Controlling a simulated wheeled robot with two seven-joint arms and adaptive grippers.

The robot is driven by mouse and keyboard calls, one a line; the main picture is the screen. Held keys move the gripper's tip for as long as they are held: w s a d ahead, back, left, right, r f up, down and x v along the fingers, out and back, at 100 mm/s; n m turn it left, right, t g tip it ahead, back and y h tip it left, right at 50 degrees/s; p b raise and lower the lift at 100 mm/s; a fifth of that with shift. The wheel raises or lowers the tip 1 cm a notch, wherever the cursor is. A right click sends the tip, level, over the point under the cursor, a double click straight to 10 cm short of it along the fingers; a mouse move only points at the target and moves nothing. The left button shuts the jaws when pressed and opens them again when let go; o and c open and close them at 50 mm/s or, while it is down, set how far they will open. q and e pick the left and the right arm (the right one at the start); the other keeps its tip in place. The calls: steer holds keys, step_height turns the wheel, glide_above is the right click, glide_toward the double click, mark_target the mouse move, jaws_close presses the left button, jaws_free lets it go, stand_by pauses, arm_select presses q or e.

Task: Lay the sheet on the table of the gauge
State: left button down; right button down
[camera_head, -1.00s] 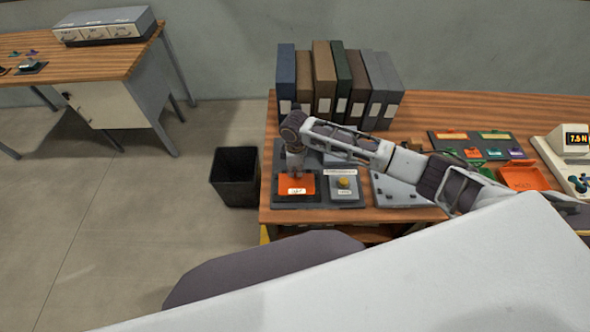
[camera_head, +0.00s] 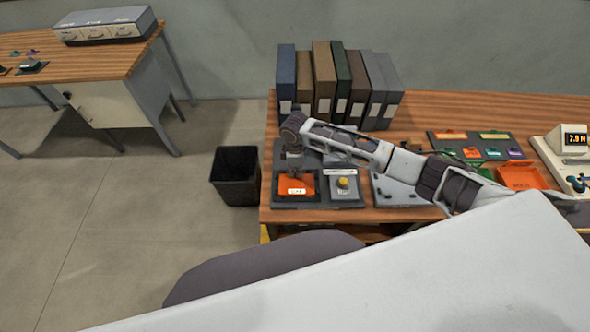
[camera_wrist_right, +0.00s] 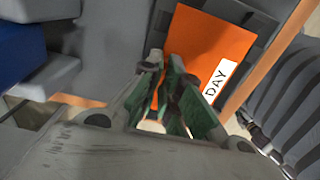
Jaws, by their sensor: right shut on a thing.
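My right gripper (camera_head: 293,166) is low over the dark board at the left end of the bench, beside an orange panel (camera_head: 303,184) with a white label. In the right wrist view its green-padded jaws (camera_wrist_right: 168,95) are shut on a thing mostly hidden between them. I cannot tell whether this is the sheet. The orange panel (camera_wrist_right: 212,45) lies beyond the jaws, its label ending in "DAY". A white instrument with a lit display (camera_head: 575,139), possibly the gauge, stands at the far right. My left gripper is not in view.
A grey block with a yellow knob (camera_head: 343,183) sits right of the orange panel. Several binders (camera_head: 325,85) stand behind my arm. An orange tray (camera_head: 522,176) and a dark tag board (camera_head: 470,140) are farther right. A black bin (camera_head: 236,176) stands left of the bench.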

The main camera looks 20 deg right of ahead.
steer(key=c, duration=1.5)
jaws_free()
steer(key=shift+c, duration=0.2)
steer(key=o, duration=0.4)
steer(key=shift+r+p, duration=2.35)
steer(key=shift+p, duration=0.25)
steer(key=shift+r, duration=1.1)
